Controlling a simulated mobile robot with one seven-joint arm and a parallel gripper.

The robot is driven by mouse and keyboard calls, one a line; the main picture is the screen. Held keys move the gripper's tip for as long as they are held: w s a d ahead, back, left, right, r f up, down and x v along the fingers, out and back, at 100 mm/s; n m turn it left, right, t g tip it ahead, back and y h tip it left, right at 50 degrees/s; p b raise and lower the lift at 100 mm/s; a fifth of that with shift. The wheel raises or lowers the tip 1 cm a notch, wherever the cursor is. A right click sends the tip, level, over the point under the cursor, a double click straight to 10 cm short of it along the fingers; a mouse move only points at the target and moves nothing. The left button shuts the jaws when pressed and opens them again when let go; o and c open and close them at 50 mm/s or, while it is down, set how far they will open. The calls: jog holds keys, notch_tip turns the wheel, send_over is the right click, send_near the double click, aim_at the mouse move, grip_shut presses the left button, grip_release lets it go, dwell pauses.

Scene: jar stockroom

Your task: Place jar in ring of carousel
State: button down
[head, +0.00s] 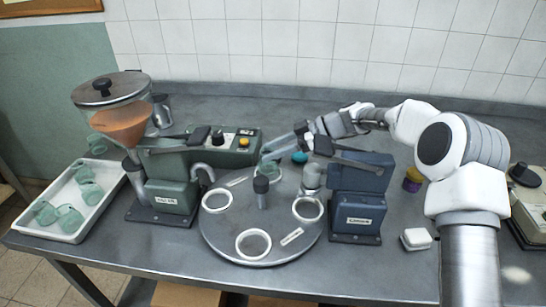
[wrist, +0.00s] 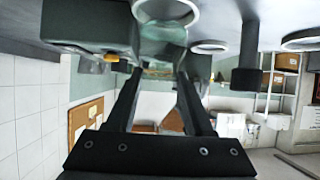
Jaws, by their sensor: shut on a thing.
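A green glass jar (head: 268,171) is at the back of the round grey carousel (head: 226,228). My gripper (head: 275,155) is shut on it from behind. In the wrist view the jar (wrist: 160,40) sits between the fingertips (wrist: 158,75), close to a pale ring (wrist: 165,10). I cannot tell whether the jar is inside that ring. White empty rings show at the carousel's left (head: 217,201), front (head: 253,244) and right (head: 308,210).
A white tray (head: 52,233) with several green jars stands at the left. A green machine (head: 172,195) with a hopper is left of the carousel, and a blue machine (head: 358,208) is right. A dark post (head: 261,192) rises from the carousel's middle. A small white block (head: 415,239) lies at right.

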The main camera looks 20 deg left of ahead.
jog(key=shift+f, duration=1.15)
jog(key=shift+f, duration=0.15)
jog(key=shift+c, duration=1.4)
grip_release()
jog(key=shift+w+d+r, duration=0.1)
jog(key=shift+d+r, duration=0.05)
jog(key=shift+r, duration=0.15)
jog(key=v, duration=1.1)
jog(key=shift+d, duration=0.25)
jog(key=shift+w+r, duration=0.1)
